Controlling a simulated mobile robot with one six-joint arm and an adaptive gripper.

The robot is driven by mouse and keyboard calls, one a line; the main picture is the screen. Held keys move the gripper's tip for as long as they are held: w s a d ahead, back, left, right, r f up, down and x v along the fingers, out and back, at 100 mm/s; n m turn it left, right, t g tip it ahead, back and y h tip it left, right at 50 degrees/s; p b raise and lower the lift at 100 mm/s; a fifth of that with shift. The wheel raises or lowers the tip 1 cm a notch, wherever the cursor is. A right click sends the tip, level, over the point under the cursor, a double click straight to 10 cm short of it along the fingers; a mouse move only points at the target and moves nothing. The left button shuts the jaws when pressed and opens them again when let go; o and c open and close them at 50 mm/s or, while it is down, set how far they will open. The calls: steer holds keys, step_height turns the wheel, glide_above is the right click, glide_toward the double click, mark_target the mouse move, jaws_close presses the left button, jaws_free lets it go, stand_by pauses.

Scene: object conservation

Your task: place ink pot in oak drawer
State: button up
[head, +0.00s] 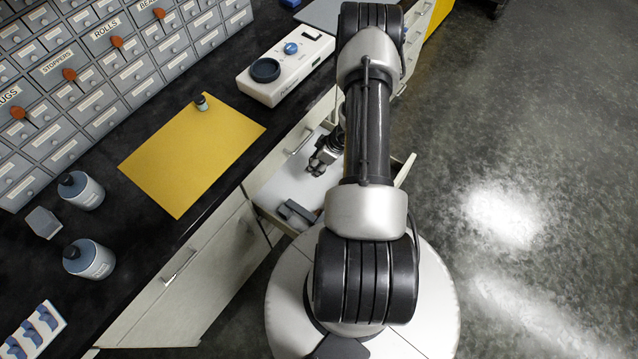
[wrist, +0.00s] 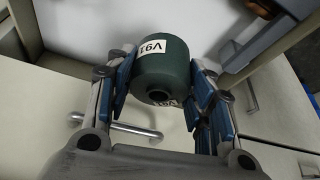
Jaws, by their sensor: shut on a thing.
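My gripper (head: 322,162) is over the open pale drawer (head: 268,199) in the head view. In the wrist view its blue-padded fingers (wrist: 160,100) are shut on a dark green round pot (wrist: 157,72) with a white label reading V91, likely the ink pot. The held pot cannot be made out in the head view. The drawer has pale walls and a light floor; no oak colour shows. A grey block-like thing (head: 297,214) lies in the drawer, and it appears at the upper right in the wrist view (wrist: 262,38).
A white device (head: 286,67) sits near the counter edge. Two grey bottles (head: 82,190) (head: 90,259) stand at left. Small labelled drawers (head: 95,75) line the back.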

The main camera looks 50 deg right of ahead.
step_height(320, 180, down, 12)
steer(key=b, duration=0.3)
steer(key=shift+w+f+b, duration=0.1)
steer(key=shift+b, duration=0.25)
steer(key=shift+f, duration=0.1)
steer(key=shift+f, duration=0.15)
steer(key=o, duration=1.1)
steer(key=shift+r, duration=0.2)
steer(key=shift+r, duration=0.3)
steer(key=p+v, duration=0.4)
steer(key=v, duration=0.7)
steer(key=shift+s+d+r, duration=0.1)
steer(key=shift+s+r, duration=0.15)
